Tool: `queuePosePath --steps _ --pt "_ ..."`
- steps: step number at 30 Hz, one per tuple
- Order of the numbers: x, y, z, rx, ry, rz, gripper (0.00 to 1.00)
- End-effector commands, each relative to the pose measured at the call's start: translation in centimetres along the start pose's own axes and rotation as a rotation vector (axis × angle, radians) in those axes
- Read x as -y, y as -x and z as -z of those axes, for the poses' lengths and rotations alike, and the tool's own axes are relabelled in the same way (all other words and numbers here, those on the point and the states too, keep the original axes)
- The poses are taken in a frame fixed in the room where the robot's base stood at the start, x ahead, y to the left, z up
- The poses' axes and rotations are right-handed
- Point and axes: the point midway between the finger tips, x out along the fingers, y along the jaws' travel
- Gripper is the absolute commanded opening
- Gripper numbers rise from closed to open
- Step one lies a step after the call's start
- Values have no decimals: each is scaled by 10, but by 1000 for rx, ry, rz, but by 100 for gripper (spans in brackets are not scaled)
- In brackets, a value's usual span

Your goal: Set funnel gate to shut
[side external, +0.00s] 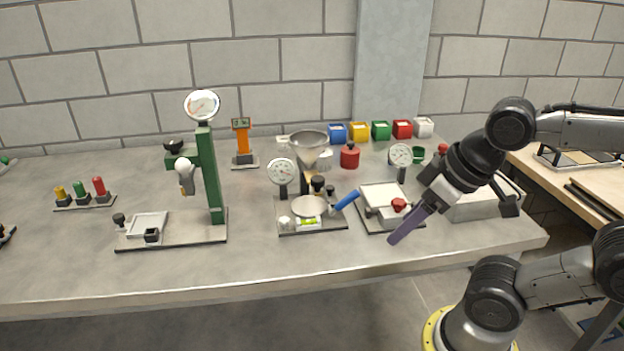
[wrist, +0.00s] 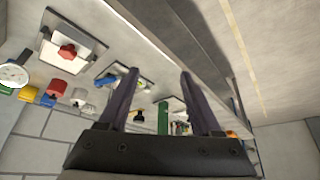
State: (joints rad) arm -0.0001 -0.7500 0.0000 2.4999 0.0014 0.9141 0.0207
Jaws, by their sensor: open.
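The metal funnel (side external: 308,142) stands on a grey base plate (side external: 322,227) at the middle of the table. A dial, black knobs and a round pan share this station. A blue handle (side external: 346,200) sticks out at its right side; I cannot tell whether it works the gate, and the gate's setting is not readable. In the wrist view a blue part (wrist: 107,80) shows left of my fingers. My gripper (side external: 407,224) is open and empty, with purple fingers (wrist: 158,76). In the side view it appears right of the funnel station, apart from the handle.
A white tray with a red knob (side external: 399,204) stands between the funnel station and my gripper in the side view. A green column with a dial (side external: 208,170) stands left. Several coloured boxes (side external: 359,132) line the back. The front table strip (side external: 260,270) is clear.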

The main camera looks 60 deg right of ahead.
Motion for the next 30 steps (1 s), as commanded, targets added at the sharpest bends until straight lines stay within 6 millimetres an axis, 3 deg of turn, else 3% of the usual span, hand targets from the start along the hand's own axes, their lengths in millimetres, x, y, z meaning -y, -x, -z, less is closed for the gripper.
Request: queuePosePath --steps 5,10,14,19,25,30 --pt "20 10 -15 110 -142 82 66" --pt "52 19 -16 358 -384 202 66" --pt "69 23 -2 541 -572 279 66" --pt "80 24 37 800 -858 407 66" --pt "58 10 101 1063 -1189 608 66" --pt "4 -16 146 1215 -1445 813 66"
